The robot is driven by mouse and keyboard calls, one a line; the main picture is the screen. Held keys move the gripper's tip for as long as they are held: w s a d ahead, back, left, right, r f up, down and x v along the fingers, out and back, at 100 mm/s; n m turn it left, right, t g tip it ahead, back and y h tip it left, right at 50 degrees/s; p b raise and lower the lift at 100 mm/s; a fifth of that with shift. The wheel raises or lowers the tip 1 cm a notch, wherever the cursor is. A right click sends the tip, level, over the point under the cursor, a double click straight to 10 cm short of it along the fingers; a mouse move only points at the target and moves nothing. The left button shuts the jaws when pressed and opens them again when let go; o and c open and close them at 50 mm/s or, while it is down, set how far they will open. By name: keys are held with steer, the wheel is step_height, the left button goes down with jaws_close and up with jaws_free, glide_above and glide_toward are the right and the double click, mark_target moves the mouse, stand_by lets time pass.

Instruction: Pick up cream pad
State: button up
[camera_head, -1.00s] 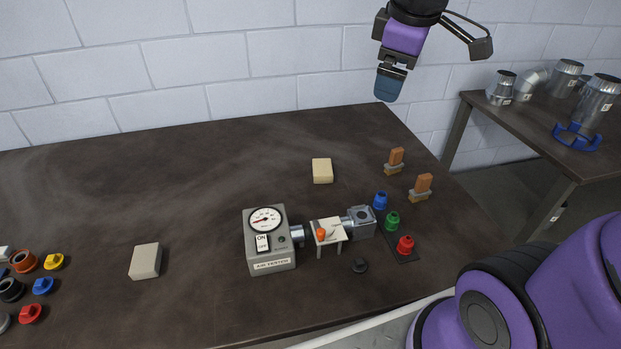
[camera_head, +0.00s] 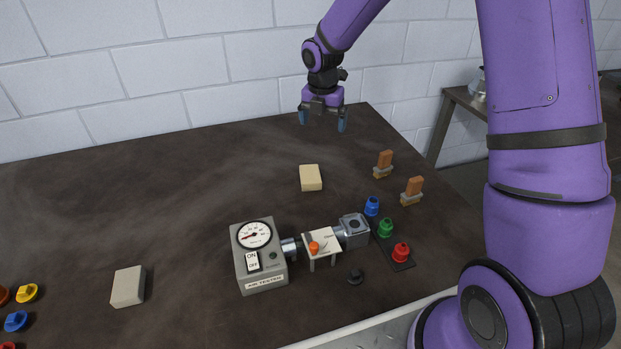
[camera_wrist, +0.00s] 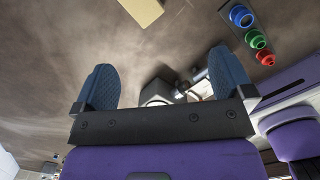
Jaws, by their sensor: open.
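The cream pad (camera_head: 310,177) is a small pale-yellow block lying flat on the dark table, behind the air tester. My gripper (camera_head: 323,122) is open and empty, with blue fingertips pointing down. It is in the air above and behind the cream pad, apart from it. In the wrist view the cream pad (camera_wrist: 143,10) shows at the top edge, partly cut off, beyond the spread fingers (camera_wrist: 160,88). A similar greyer block (camera_head: 128,287) lies at the front left of the table.
The air tester (camera_head: 258,258) with its gauge stands in front of the pad, joined to a small white stand (camera_head: 321,240). Blue, green and red fittings (camera_head: 386,228) stand to its right. Two orange-handled brushes (camera_head: 384,164) stand right of the pad. The table's left middle is clear.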

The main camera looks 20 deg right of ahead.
steer(key=w+a+f+n+g, duration=0.1)
steer(key=w+f+n, duration=0.15)
steer(key=f, duration=0.25)
steer(key=w+a+f+n, duration=0.1)
steer(key=f+n, duration=0.2)
steer(key=f, duration=0.3)
glide_above(310, 174)
steer(key=shift+y, duration=0.4)
steer(key=f, duration=0.5)
steer(key=shift+s+d, duration=0.15)
steer(key=shift+s, duration=0.05)
steer(key=shift+w+f, duration=0.15)
steer(key=shift+f, duration=1.3)
steer(key=shift+w+f, duration=0.1)
steer(key=shift+f, duration=1.3)
steer(key=c, duration=1)
